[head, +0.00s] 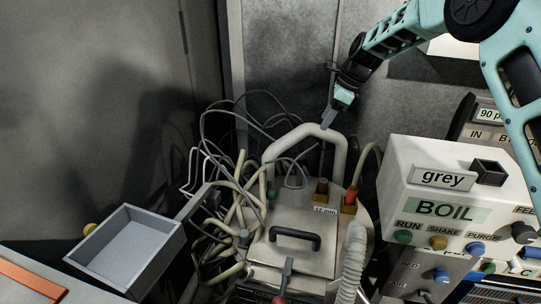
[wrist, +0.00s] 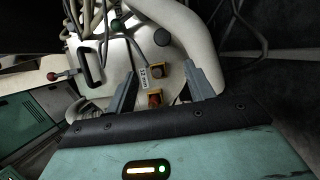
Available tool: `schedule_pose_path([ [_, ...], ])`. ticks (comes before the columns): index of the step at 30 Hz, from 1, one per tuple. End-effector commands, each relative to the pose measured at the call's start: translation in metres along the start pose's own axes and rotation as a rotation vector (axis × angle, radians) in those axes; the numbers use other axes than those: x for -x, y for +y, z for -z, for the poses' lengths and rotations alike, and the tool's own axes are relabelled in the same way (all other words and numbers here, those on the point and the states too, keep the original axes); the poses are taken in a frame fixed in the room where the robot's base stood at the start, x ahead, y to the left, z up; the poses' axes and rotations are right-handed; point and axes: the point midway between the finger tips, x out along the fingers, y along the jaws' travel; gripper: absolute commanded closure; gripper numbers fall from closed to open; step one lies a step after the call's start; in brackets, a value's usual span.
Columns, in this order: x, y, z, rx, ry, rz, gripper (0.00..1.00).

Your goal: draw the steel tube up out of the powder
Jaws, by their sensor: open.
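My gripper (head: 328,120) is open in the head view, pointing down at the top of a white arched pipe over the machine. In the wrist view its two grey fingers are spread apart, with my gripper (wrist: 160,62) facing the machine's top. I cannot pick out the steel tube with certainty in either view. No powder shows; the machine's lid (head: 290,262) is shut. Nothing is visibly held.
A grey open tray (head: 127,248) stands at the left. Tangled cables and hoses (head: 235,190) lie behind the lid. A corrugated hose (head: 352,262) rises at the lid's right. A white control box marked BOIL (head: 440,210) stands at the right.

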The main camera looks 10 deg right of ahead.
Motion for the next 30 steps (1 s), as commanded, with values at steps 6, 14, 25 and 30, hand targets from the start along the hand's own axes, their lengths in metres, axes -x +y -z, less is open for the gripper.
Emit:
schedule_pose_path([
  [6, -0.018, -0.005, 0.004, -0.034, -0.001, 0.001, 0.47],
  [14, -0.07, -0.005, 0.004, -0.031, -0.001, 0.001, 0.47],
  [25, -0.143, -0.005, 0.003, -0.029, -0.001, 0.002, 0.47],
  [30, -0.165, -0.006, 0.002, -0.028, -0.002, 0.004, 0.47],
])
